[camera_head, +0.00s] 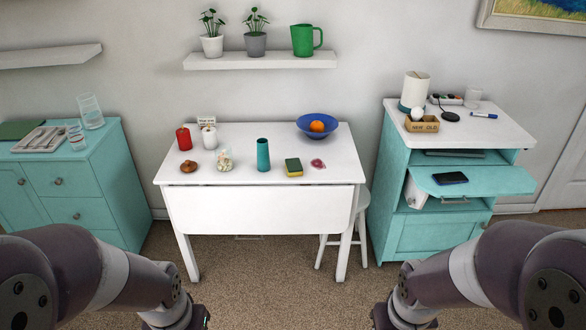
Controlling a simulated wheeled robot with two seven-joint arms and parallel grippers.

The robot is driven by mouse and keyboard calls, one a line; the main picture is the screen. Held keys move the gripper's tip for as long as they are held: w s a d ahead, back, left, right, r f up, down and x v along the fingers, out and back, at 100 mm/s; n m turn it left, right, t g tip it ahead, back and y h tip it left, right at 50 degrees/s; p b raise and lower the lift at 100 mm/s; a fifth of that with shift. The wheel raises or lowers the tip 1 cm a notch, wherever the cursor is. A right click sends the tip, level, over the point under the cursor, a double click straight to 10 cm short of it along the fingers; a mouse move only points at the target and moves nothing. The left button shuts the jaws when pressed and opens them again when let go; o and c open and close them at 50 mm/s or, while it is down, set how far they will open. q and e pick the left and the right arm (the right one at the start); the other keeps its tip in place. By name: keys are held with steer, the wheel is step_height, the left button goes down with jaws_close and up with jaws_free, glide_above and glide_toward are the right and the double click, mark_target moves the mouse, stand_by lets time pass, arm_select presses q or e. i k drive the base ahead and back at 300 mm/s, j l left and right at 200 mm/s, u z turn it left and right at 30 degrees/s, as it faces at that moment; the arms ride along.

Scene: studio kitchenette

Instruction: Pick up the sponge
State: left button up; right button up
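The sponge (294,167), green on top with yellow on its side, lies on the white table (262,208) right of the middle. A dark teal cylinder (263,155) stands just to its left, and a small pink item (317,163) lies just to its right. My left gripper (190,319) is at the bottom edge left of centre, and my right gripper (398,319) is at the bottom edge right of centre. Both are well short of the table and apart from the sponge. Their fingertips are cut off or hidden, so their opening does not show.
A blue bowl (305,121) with an orange fruit stands behind the sponge. Red and white candles, a glass jar (224,160) and a brown item (189,166) are on the table's left. Teal cabinets (80,190) flank it. A white stool (360,203) stands at right.

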mark_target(293, 166)
steer(key=i+l+u, duration=0.25)
steer(key=i, duration=0.4)
steer(key=i+l+u, duration=0.15)
steer(key=i+u, duration=0.15)
steer(key=i, duration=0.4)
steer(key=i+l+u, duration=0.25)
steer(key=i+l, duration=0.15)
steer(key=i, duration=0.2)
steer(key=i+l+u, duration=0.25)
steer(key=i+l, duration=0.3)
